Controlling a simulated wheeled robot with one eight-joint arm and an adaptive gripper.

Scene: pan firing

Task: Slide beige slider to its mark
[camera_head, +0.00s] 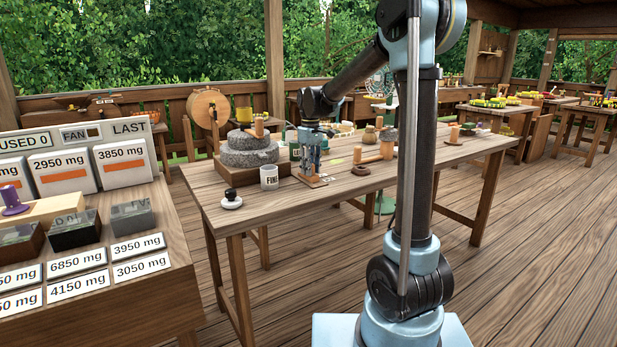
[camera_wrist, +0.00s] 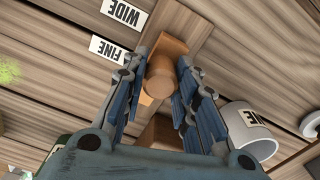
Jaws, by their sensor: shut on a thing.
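The beige slider (camera_wrist: 158,76) shows in the wrist view as a tan wooden knob between my fingers, on a wooden strip (camera_wrist: 204,18). White WIDE (camera_wrist: 122,13) and FINE (camera_wrist: 117,49) labels lie beside the strip; the slider is nearer FINE. My gripper (camera_wrist: 160,84) is shut on the slider, with one finger on each side. In the head view my gripper (camera_head: 311,172) points down at the small wooden board (camera_head: 318,183) on the table, and its fingers mostly hide the slider. I cannot make out the exact mark.
A white mug (camera_head: 269,177) labelled FINE stands close beside my gripper, also in the wrist view (camera_wrist: 246,128). Stacked grey millstones (camera_head: 248,157) stand behind it. The front right tabletop is clear.

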